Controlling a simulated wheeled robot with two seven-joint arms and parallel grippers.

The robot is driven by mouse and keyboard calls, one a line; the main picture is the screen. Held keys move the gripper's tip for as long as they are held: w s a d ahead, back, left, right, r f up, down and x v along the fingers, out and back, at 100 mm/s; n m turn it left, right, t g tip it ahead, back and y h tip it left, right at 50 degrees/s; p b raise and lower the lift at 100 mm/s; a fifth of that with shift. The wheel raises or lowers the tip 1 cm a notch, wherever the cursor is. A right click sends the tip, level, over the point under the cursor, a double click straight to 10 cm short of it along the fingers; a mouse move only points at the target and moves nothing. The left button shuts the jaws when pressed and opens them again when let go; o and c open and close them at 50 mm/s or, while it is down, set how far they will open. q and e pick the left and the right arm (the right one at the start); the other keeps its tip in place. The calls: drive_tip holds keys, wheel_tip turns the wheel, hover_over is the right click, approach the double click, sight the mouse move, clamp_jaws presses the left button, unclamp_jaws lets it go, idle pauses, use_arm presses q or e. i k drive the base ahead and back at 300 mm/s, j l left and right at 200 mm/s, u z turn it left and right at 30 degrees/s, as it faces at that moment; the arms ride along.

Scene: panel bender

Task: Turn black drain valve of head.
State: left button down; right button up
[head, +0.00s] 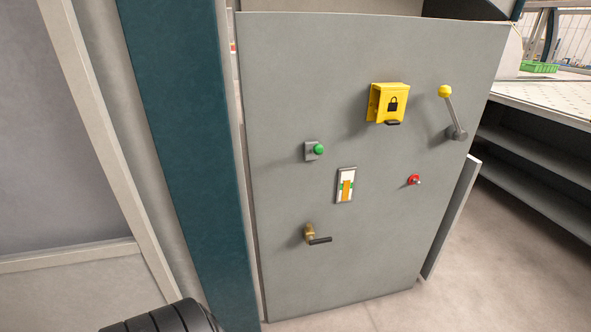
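The drain valve shows as a brass body with a black lever handle (320,240) low on the grey cabinet panel (290,90). The lever points to the right, roughly level, from the brass body (309,231). Neither of my grippers is in view. A black ribbed rounded part, probably of my own arm, shows at the bottom left edge, well apart from the valve.
Above the valve are a gauge strip (346,185), a green button (318,149), a red knob (414,180), a yellow lock box (386,103) and a yellow-knobbed lever (451,110). A teal post (185,130) stands left. Shelves (540,160) stand right. Floor beside the panel is clear.

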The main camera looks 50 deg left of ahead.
sight(312, 242)
drive_tip(key=u, duration=1.35)
